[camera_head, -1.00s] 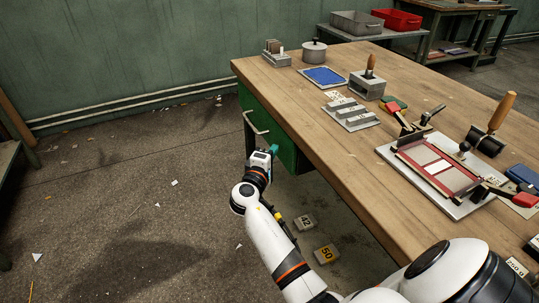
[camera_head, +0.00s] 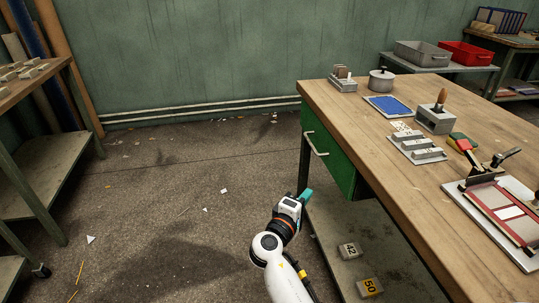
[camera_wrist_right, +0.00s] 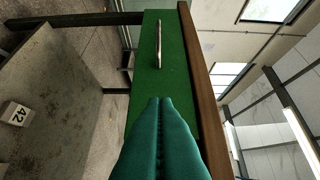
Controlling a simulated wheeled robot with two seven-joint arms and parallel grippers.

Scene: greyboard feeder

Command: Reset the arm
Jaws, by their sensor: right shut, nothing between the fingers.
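My right gripper (camera_head: 305,195) is beside the front of the workbench (camera_head: 360,135), below the tabletop edge and near the green drawer front (camera_head: 328,153). Its teal fingers are together and empty in the right wrist view (camera_wrist_right: 160,105). The fingers point toward the green drawer front (camera_wrist_right: 172,75) and its metal handle (camera_wrist_right: 159,43). I cannot tell the gap between fingertips and drawer. My left gripper is not in view.
On the bench are a pot (camera_head: 382,81), a blue tray (camera_head: 388,106), a grey stepped block (camera_head: 416,149) and a clamp fixture (camera_head: 500,207). Weights marked 42 (camera_head: 349,250) and 50 (camera_head: 369,288) sit on the lower shelf. Open floor lies left of the bench.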

